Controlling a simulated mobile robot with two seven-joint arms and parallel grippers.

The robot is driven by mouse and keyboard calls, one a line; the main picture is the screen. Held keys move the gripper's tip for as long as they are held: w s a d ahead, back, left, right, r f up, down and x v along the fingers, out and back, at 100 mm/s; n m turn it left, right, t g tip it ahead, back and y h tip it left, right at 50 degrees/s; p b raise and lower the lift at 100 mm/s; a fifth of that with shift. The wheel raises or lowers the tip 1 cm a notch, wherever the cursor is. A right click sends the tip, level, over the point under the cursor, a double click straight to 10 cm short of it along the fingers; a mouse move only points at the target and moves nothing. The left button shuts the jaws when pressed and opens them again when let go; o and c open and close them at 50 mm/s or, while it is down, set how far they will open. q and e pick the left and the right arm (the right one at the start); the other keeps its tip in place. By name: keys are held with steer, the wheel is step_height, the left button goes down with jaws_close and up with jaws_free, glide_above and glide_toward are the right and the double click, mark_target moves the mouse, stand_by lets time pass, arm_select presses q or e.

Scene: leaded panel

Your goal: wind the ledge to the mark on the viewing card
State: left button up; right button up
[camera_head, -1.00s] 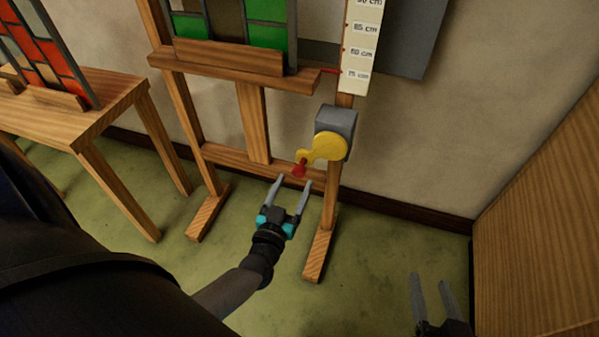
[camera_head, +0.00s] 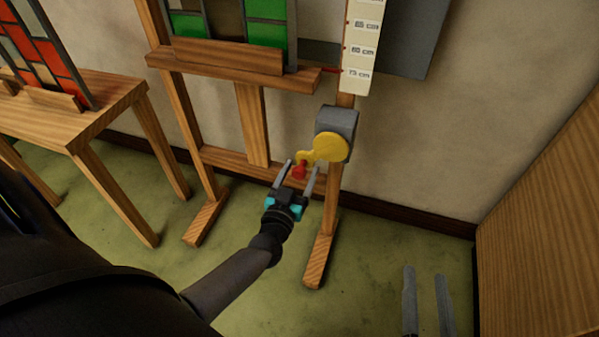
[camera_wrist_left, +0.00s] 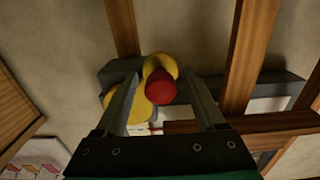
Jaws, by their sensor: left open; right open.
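The easel's wooden ledge (camera_head: 230,60) carries a leaded panel (camera_head: 268,32) with green panes. A red pointer (camera_head: 331,71) at the ledge's right end is by the 75 cm label of the white scale (camera_head: 358,60). A grey box (camera_head: 338,122) on the right leg bears a yellow crank (camera_head: 330,147) with a red knob (camera_head: 299,170). My left gripper (camera_head: 303,168) is open, its fingers either side of the knob. In the left wrist view the knob (camera_wrist_left: 160,86) shows between the fingertips, with gaps. My right gripper (camera_head: 426,275) is open and empty at the bottom right. No viewing card is identifiable.
A wooden table (camera_head: 105,95) with a red leaded panel (camera_head: 48,50) stands at the left. A wooden cabinet side (camera_head: 540,200) is at the right. A grey board (camera_head: 410,40) is behind the scale. Green floor around the easel's feet is clear.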

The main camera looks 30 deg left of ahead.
arm_select(q)
steer(key=shift+c, duration=0.4)
jaws_close()
stand_by(0.9)
